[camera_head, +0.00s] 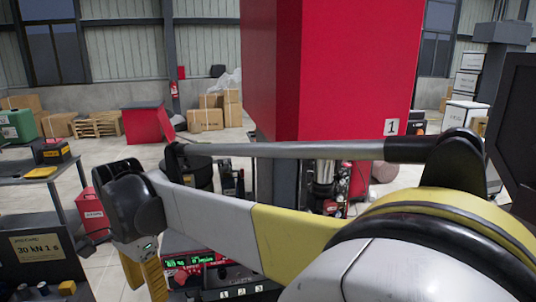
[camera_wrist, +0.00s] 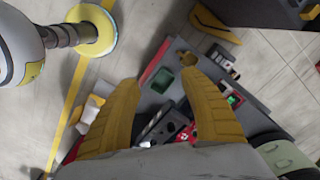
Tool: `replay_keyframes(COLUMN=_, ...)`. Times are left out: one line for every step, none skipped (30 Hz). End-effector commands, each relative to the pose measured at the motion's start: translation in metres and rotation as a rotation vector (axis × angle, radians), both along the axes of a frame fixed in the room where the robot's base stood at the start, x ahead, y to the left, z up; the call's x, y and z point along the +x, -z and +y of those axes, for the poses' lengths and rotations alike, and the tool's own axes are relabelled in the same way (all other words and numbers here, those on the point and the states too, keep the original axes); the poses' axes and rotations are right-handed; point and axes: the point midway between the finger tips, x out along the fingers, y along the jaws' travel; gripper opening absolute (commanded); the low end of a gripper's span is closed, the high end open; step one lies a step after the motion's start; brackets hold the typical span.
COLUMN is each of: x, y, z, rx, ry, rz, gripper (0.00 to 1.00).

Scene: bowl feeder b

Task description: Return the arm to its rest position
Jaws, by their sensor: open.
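My gripper (camera_wrist: 156,82) is open in the wrist view. Its two yellow fingers stand well apart, with nothing held between them. In the head view my arm stretches from the lower right across to the left, and its wrist bends down there. The yellow fingers (camera_head: 143,276) point downward at the lower left, partly cut off by the picture's bottom edge. A red and black machine (camera_head: 205,268) with a green lit display is just right of the fingers, partly hidden by my arm. Grey equipment (camera_wrist: 180,58) lies below the fingertips in the wrist view.
A dark workbench (camera_head: 35,180) stands at the left, with a red case (camera_head: 92,213) beside it. A tall red cabinet (camera_head: 340,70) rises behind my arm. A dark panel (camera_head: 515,120) is at the right edge. Open floor (camera_head: 105,155) shows behind the bench.

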Motion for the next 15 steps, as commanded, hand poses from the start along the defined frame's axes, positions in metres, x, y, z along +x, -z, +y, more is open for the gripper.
replay_keyframes(x=0.005, y=0.0, z=-0.015, rx=0.01, ry=-0.006, rz=-0.009, gripper=0.52)
replay_keyframes(x=0.007, y=0.001, z=-0.022, rx=0.015, ry=-0.014, rz=-0.016, gripper=0.52)
replay_keyframes(x=0.01, y=0.0, z=-0.032, rx=0.023, ry=-0.024, rz=-0.025, gripper=0.52)
replay_keyframes(x=0.012, y=0.0, z=-0.04, rx=0.029, ry=-0.033, rz=-0.032, gripper=0.52)
replay_keyframes(x=0.014, y=0.0, z=-0.047, rx=0.034, ry=-0.04, rz=-0.038, gripper=0.52)
replay_keyframes(x=0.016, y=0.0, z=-0.058, rx=0.042, ry=-0.051, rz=-0.049, gripper=0.52)
replay_keyframes(x=0.018, y=0.0, z=-0.066, rx=0.047, ry=-0.06, rz=-0.058, gripper=0.52)
replay_keyframes(x=0.02, y=0.0, z=-0.074, rx=0.052, ry=-0.067, rz=-0.066, gripper=0.52)
replay_keyframes(x=0.021, y=0.0, z=-0.086, rx=0.058, ry=-0.079, rz=-0.078, gripper=0.52)
replay_keyframes(x=0.023, y=0.001, z=-0.095, rx=0.063, ry=-0.088, rz=-0.087, gripper=0.52)
replay_keyframes(x=0.023, y=0.001, z=-0.104, rx=0.067, ry=-0.099, rz=-0.096, gripper=0.52)
replay_keyframes(x=0.025, y=0.003, z=-0.117, rx=0.074, ry=-0.111, rz=-0.112, gripper=0.52)
replay_keyframes(x=0.025, y=0.004, z=-0.128, rx=0.077, ry=-0.122, rz=-0.123, gripper=0.52)
replay_keyframes(x=0.025, y=0.005, z=-0.139, rx=0.081, ry=-0.132, rz=-0.136, gripper=0.52)
replay_keyframes(x=0.025, y=0.007, z=-0.156, rx=0.085, ry=-0.148, rz=-0.156, gripper=0.52)
